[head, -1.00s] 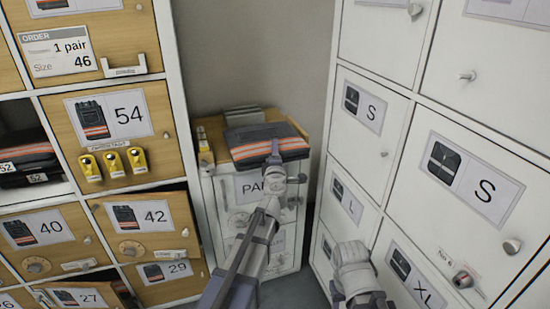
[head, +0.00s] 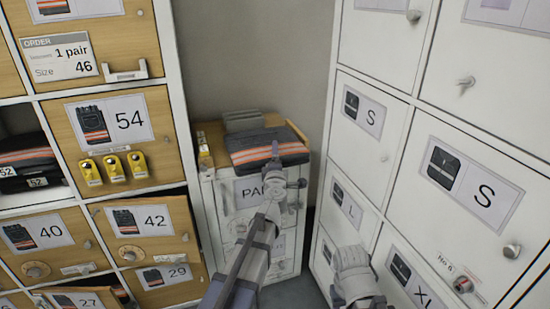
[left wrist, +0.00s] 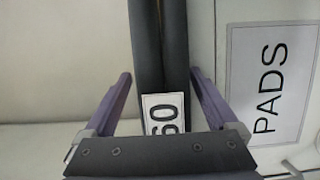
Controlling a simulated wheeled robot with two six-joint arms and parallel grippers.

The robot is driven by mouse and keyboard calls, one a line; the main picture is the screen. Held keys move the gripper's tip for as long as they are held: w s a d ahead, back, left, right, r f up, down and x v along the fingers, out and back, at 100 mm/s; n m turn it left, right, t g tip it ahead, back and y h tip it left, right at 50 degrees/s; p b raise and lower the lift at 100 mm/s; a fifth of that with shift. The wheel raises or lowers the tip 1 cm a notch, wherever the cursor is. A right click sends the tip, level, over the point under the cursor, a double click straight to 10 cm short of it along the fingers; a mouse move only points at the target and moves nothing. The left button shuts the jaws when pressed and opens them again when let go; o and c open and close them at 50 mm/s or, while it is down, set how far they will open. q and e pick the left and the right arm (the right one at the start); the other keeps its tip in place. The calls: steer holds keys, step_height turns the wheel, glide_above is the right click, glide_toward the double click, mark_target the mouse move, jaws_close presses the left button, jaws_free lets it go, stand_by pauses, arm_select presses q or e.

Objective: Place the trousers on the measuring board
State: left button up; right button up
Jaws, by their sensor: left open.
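The dark folded trousers (head: 262,138) with orange and pale stripes lie on top of a low white cabinet in the head view. My left gripper (head: 275,150) is at their front edge, above the cabinet's front face. In the left wrist view its two purple fingers (left wrist: 163,95) are open, one on each side of the dark folded edge (left wrist: 176,45), with visible gaps. A white size tag (left wrist: 162,114) hangs at that edge; its number is sideways. I cannot make out a separate measuring board.
The cabinet front (head: 225,205) carries a PADS label, also in the left wrist view (left wrist: 268,85). Grey items (head: 254,119) lie behind the trousers. Wooden lockers (head: 165,105) stand left, white lockers (head: 395,150) right. A narrow floor gap (head: 285,294) lies between.

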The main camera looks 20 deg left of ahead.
arm_select(q)
steer(key=v, duration=1.1)
steer(key=shift+s, duration=0.35)
steer(key=shift+d, duration=0.1)
